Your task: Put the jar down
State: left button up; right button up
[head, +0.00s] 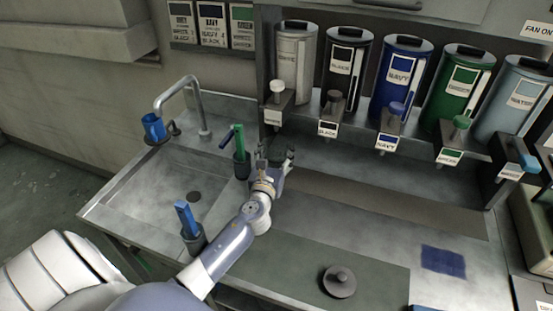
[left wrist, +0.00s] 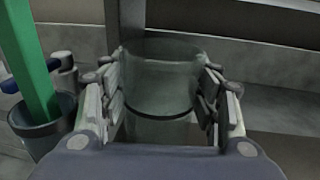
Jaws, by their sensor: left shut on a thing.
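My left gripper (head: 275,153) is over the steel counter (head: 225,122), in front of the dispensers and just right of the sink. In the left wrist view my left gripper (left wrist: 162,108) has its fingers on both sides of a clear glass jar (left wrist: 160,78), shut on it. The jar looks upright and see-through, with a dark ring around its lower part. No contents can be made out in it. I cannot tell whether its base touches the counter. In the head view the gripper mostly hides the jar. My right gripper is in neither view.
A dark cup with a green-handled tool (head: 240,145) stands close left of the gripper. Another holds a blue-handled tool (head: 188,220) by the sink (head: 150,190). Several dispensers, including a navy one (head: 400,75), line the back. A round knobbed lid (head: 339,281) and a blue patch (head: 443,261) lie right.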

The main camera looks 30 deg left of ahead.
aim_at(277, 160)
pick_arm(q)
notch_tip(277, 160, down, 3)
jog(key=shift+r+b, duration=0.2)
jog(key=shift+b, duration=0.15)
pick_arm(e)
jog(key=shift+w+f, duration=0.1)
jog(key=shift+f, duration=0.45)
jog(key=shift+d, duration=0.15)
pick_arm(q)
jog(key=o, duration=0.9)
jog(key=shift+f, duration=0.2)
jog(key=o, duration=0.5)
jog(key=shift+c, duration=0.2)
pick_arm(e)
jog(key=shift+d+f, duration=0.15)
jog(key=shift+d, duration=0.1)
